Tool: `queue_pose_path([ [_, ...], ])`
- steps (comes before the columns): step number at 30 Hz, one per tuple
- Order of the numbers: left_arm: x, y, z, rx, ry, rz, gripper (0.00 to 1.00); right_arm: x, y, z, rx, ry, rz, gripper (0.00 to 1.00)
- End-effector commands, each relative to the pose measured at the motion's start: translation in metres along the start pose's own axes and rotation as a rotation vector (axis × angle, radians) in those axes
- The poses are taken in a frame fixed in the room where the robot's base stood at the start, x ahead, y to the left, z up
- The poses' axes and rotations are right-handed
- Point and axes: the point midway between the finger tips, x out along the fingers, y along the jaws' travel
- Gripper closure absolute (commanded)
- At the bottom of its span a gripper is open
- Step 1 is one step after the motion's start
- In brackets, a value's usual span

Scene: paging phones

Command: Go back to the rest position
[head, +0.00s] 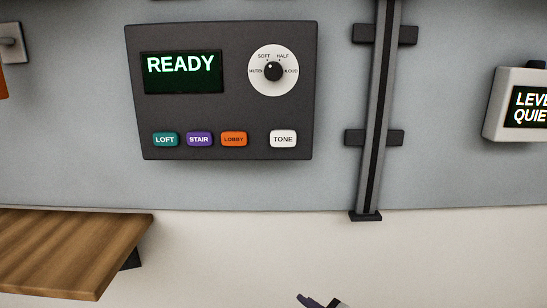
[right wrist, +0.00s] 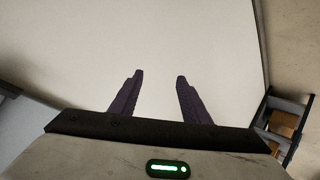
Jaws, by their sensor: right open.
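The dark paging panel (head: 225,110) is on the grey wall in the head view. Its screen (head: 181,65) reads READY. A round dial (head: 274,70) with a black knob sits at its upper right. Below are LOFT (head: 165,139), STAIR (head: 199,139), LOBBY (head: 234,139) and TONE (head: 283,139) buttons. The tip of one of my grippers (head: 320,301) shows at the bottom edge, well below the panel, mostly cut off. In the right wrist view my right gripper (right wrist: 159,74) is open with nothing between its dark fingers. My left gripper cannot be made out.
A wooden shelf (head: 75,245) juts out at the lower left. A vertical conduit (head: 378,110) runs down the wall right of the panel. A pale box (head: 500,105) with a LEVEL QUIET screen is at the right edge. The pale wall below the panel is bare.

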Motion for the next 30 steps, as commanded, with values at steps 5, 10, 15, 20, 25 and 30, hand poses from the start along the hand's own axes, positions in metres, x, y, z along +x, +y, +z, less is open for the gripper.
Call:
queue_pose_path([
  [5,0.0,0.0,-0.001,0.0,0.0,-0.001,0.56,-0.011,-0.06,0.118,0.28,-0.094,-0.045,0.57],
  [10,-0.001,-0.001,-0.001,0.0,0.001,-0.001,0.56,-0.048,-0.11,0.214,0.505,-0.182,-0.039,0.57],
  [15,-0.001,-0.001,-0.001,0.0,0.0,-0.001,0.56,-0.087,-0.14,0.273,0.64,-0.243,-0.017,0.57],
  [20,-0.001,-0.001,-0.001,0.0,0.0,-0.001,0.56,-0.104,-0.15,0.293,0.689,-0.262,-0.004,0.57],
  [25,-0.001,-0.001,-0.001,0.0,0.0,-0.001,0.56,-0.105,-0.151,0.294,0.692,-0.263,-0.003,0.57],
  [30,-0.001,-0.001,-0.001,0.0,0.0,-0.001,0.56,-0.105,-0.151,0.294,0.691,-0.263,-0.004,0.57],
])
